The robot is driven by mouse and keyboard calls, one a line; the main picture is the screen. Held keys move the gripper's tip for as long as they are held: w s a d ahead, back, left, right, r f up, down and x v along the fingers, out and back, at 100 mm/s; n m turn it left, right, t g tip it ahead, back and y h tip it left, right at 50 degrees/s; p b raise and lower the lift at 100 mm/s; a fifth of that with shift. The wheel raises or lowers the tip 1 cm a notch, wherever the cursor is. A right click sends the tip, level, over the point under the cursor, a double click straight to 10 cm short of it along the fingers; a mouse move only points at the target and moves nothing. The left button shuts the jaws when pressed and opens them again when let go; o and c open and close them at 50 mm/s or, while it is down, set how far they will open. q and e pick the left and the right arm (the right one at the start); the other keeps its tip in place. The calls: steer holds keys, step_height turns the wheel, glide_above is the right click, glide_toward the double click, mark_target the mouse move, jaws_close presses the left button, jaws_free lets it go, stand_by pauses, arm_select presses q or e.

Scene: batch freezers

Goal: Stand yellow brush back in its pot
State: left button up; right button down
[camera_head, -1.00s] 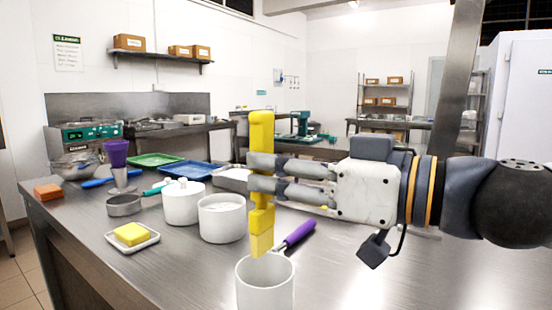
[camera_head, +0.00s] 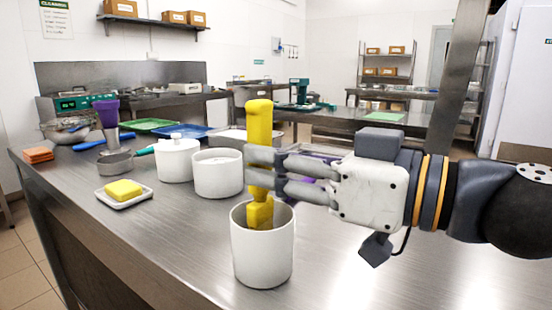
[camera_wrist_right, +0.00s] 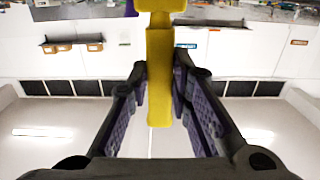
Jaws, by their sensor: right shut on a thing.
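The yellow brush (camera_head: 259,122) is upright in my right gripper (camera_head: 265,172), whose fingers are closed on its handle. Its lower end is inside the mouth of the white pot (camera_head: 262,258), near the front of the steel table; whether it touches the pot's bottom is hidden. In the right wrist view the yellow handle (camera_wrist_right: 160,80) runs between the two dark fingers (camera_wrist_right: 160,100). My left gripper is not in view.
Two white containers, one lidded (camera_head: 176,162) and one open (camera_head: 217,176), stand left of the pot. A white dish (camera_head: 128,201) holds a yellow block. A purple-handled tool is partly hidden behind my gripper. The table (camera_head: 190,235) is clear at front left.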

steer(key=c, duration=1.4)
jaws_free()
steer(key=shift+o, duration=0.2)
steer(key=v, duration=0.7)
steer(key=shift+s+d, duration=0.2)
